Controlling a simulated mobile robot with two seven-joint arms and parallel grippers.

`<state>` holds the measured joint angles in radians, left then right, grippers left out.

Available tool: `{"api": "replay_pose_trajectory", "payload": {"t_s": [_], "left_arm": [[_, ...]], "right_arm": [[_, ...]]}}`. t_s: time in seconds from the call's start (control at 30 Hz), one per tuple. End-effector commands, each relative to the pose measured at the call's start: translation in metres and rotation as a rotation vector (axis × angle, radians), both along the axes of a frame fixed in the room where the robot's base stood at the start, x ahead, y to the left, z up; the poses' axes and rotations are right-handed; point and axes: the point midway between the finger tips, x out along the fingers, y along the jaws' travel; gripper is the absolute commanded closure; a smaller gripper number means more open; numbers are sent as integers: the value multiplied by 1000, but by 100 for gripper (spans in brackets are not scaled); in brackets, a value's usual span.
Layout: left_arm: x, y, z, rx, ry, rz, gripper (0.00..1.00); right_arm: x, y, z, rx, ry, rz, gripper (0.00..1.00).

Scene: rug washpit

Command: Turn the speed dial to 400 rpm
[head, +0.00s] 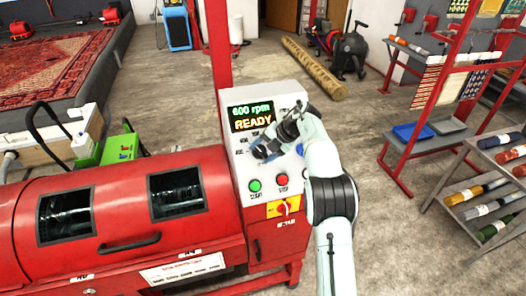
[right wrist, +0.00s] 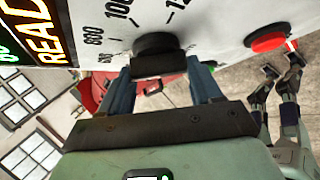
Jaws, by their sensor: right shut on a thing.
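The control panel (head: 285,105) stands at the right end of the red machine. Its display (head: 251,116) reads "600 rpm" and "READY". The black speed dial (right wrist: 157,45) shows in the right wrist view, with printed marks such as 800 and 1000 around it. My right gripper (head: 262,152) is at the panel, its two fingers (right wrist: 160,85) on either side of the dial and shut on it. The gripper mostly covers the dial in the head view, and I cannot make out its pointer. Part of my left arm (right wrist: 285,110) seems to show in the right wrist view; its jaw state is unclear.
The red machine (head: 130,215) fills the left.

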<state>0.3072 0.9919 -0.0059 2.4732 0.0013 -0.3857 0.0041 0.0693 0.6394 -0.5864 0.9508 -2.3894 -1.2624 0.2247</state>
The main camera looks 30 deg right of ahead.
Motion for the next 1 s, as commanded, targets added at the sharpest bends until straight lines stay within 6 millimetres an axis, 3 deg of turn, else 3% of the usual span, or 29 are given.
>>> {"api": "replay_pose_trajectory", "payload": {"t_s": [0.6, 1.0], "left_arm": [[0, 0, 0, 0, 0, 0, 57], [0, 0, 0, 0, 0, 0, 57]], "right_arm": [[2, 3, 1, -415, 99, 361, 67], [2, 3, 1, -558, 135, 484, 67]]}}
